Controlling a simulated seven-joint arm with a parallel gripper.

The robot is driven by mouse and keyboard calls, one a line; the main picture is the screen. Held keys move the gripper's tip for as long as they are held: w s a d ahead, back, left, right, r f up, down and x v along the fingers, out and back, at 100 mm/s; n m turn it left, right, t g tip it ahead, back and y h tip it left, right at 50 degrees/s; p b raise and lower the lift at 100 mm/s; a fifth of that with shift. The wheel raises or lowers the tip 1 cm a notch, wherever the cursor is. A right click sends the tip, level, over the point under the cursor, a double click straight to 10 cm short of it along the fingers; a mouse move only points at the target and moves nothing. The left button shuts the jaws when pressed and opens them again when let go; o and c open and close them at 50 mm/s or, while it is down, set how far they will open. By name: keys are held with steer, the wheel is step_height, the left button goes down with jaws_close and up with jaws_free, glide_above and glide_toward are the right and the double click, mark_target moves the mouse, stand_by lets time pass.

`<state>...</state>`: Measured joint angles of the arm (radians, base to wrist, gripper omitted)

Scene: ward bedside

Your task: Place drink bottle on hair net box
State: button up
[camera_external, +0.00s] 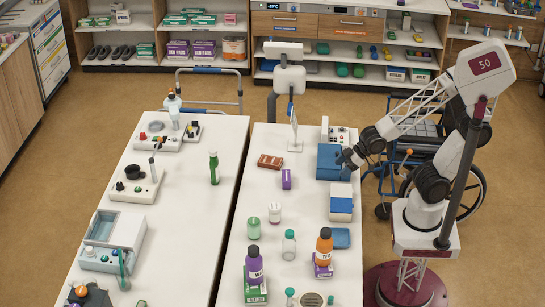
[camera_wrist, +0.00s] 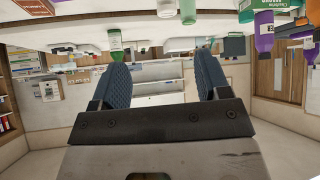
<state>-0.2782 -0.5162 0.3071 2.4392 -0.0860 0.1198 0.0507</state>
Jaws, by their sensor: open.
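I cannot tell for certain which item is the drink bottle or the hair net box. A purple bottle (camera_external: 254,262) stands on a green box (camera_external: 256,288). A clear bottle with a green cap (camera_external: 289,246) stands between them. A green bottle (camera_external: 213,168) stands on the left table. My gripper (camera_external: 347,160) is beside the blue box (camera_external: 331,158) at the table's right edge; its fingertips are unclear there. In the wrist view my gripper (camera_wrist: 164,82) is open, with nothing between its fingers.
A wheelchair (camera_external: 440,180) stands behind my arm.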

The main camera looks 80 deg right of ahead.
steer(key=s+d+r+m+g+h, duration=0.1)
steer(key=s+d+r+m+g, duration=0.1)
steer(key=s+d, duration=0.4)
steer(key=s+d+r+m+g+h, duration=0.1)
steer(key=s+d+r+g, duration=0.2)
steer(key=s+d, duration=0.4)
steer(key=shift+s+m+g, duration=0.4)
steer(key=shift+s+g, duration=0.1)
steer(key=shift+s, duration=0.4)
